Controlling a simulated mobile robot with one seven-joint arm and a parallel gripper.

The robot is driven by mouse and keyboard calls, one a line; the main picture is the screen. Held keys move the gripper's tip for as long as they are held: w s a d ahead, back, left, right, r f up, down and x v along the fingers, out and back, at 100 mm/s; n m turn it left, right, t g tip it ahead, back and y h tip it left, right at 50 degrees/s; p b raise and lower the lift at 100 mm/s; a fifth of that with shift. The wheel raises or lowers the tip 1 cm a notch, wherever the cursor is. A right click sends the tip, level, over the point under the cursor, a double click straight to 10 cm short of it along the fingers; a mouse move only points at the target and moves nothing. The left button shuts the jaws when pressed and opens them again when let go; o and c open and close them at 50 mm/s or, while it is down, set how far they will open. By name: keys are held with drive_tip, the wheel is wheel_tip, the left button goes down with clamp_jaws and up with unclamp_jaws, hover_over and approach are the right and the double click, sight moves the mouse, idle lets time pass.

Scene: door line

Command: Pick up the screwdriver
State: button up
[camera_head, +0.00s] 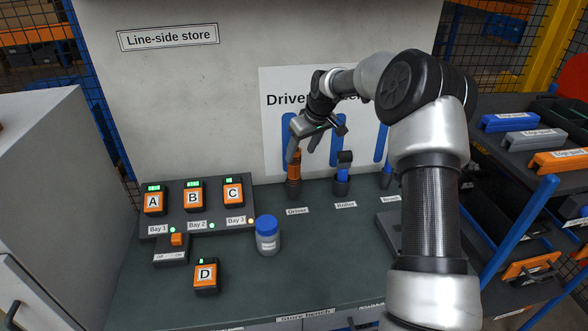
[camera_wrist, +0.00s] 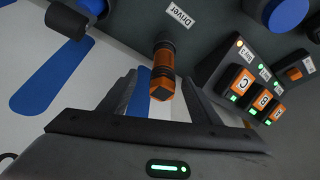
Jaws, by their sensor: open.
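The screwdriver (camera_head: 294,170) has an orange and black handle and stands upright in a holder behind the "Driver" label on the bench. It also shows in the wrist view (camera_wrist: 163,78), its orange handle end facing the camera. My gripper (camera_head: 303,147) is open at the top of the handle. In the wrist view its two fingers (camera_wrist: 158,84) lie on either side of the handle end, with gaps visible. I cannot tell how deep the handle sits between them. The screwdriver's lower part is hidden in its holder.
A roller (camera_head: 344,170) stands in a holder to the right, with a brush (camera_head: 387,178) beyond it. A blue-capped jar (camera_head: 267,236) stands in front left. A charger (camera_head: 215,215) holds batteries A, B and C; battery D (camera_head: 206,277) lies in front. The backboard (camera_head: 275,150) rises close behind.

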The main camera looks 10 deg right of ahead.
sight(294, 163)
drive_tip(key=x, duration=0.5)
drive_tip(key=p+x, duration=0.1)
drive_tip(key=x, duration=0.1)
drive_tip(key=shift+a+f, duration=0.15)
drive_tip(key=shift+a, duration=0.25)
clamp_jaws()
drive_tip(key=shift+w, duration=0.1)
